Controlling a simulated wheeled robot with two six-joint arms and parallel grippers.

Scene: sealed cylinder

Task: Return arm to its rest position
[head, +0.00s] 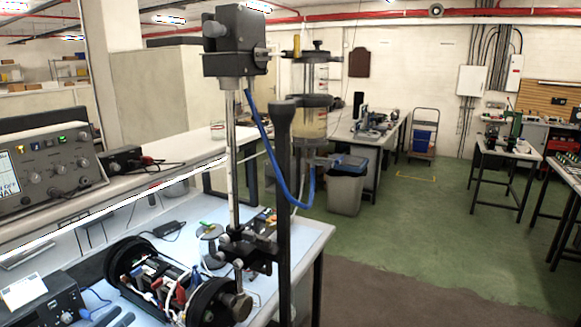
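A cylinder assembly (207,302) with black round end rings lies on the blue bench at lower left. Coloured wires and dark modules show between its rings. Two dark rounded tips (114,317) poke up at the bottom edge, left of the cylinder and apart from it. They may be my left gripper's fingers, but too little shows to be sure or to tell whether it is open or shut. I see nothing held there. My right gripper is not in view.
A tall stand with a black head (235,45), silver column and blue hose rises over the bench, beside a dark post (284,200). A clear vessel (311,110) is behind. A grey instrument (45,165) stands at left. Green floor (430,230) is open at right.

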